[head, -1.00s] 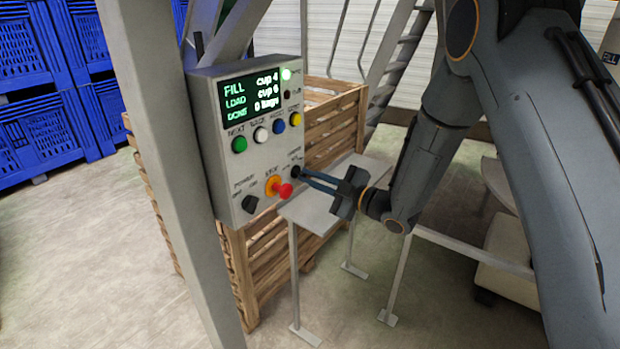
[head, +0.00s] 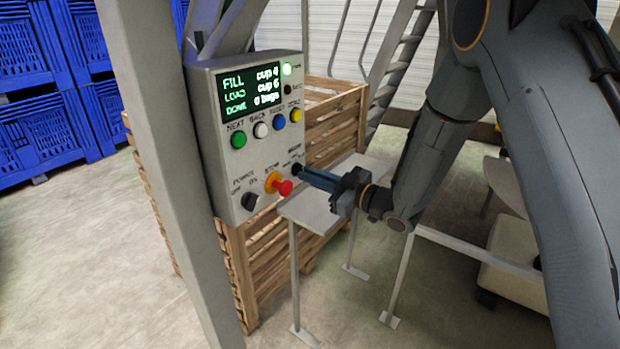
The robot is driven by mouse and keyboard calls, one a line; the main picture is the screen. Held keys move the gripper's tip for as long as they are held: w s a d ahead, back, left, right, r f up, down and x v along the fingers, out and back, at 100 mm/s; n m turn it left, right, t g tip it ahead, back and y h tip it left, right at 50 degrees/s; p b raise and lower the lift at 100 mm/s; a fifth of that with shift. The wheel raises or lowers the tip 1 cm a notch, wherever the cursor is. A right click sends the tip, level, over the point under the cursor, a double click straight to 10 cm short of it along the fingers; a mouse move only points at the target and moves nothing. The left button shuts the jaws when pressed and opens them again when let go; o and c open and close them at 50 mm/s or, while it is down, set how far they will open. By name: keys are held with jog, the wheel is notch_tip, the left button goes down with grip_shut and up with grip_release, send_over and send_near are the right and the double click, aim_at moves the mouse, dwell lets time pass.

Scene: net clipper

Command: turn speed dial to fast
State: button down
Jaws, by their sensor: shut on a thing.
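The grey control box (head: 240,175) is fixed beside a steel post. Its small black speed dial (head: 297,168) is at the lower right of the panel, partly hidden by my gripper's fingertips. My gripper (head: 304,171) reaches in from the right and is shut on the dial. Its two fingers now appear nearly in line, one behind the other. The dial's pointer and small labels are too small to read.
The red stop button (head: 285,188) sits close to the lower left of my fingers. A black power knob (head: 250,202) is further left. A lit screen (head: 250,88) and coloured buttons are above. A small grey shelf (head: 325,215) lies under my gripper, with a wooden crate (head: 335,125) behind.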

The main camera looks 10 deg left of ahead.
jog(key=m, duration=1.1)
jog(key=shift+d+r+m, duration=0.1)
jog(key=shift+r+m, duration=0.05)
jog(key=shift+m, duration=0.15)
jog(key=shift+w+m, duration=0.1)
jog(key=shift+m, duration=0.2)
jog(key=c, duration=1.9)
grip_release()
jog(key=shift+d, duration=0.15)
jog(key=shift+o, duration=0.2)
jog(key=b+v, duration=0.2)
jog(key=v, duration=0.5)
jog(key=shift+s+d, duration=0.2)
jog(key=shift+s, duration=0.05)
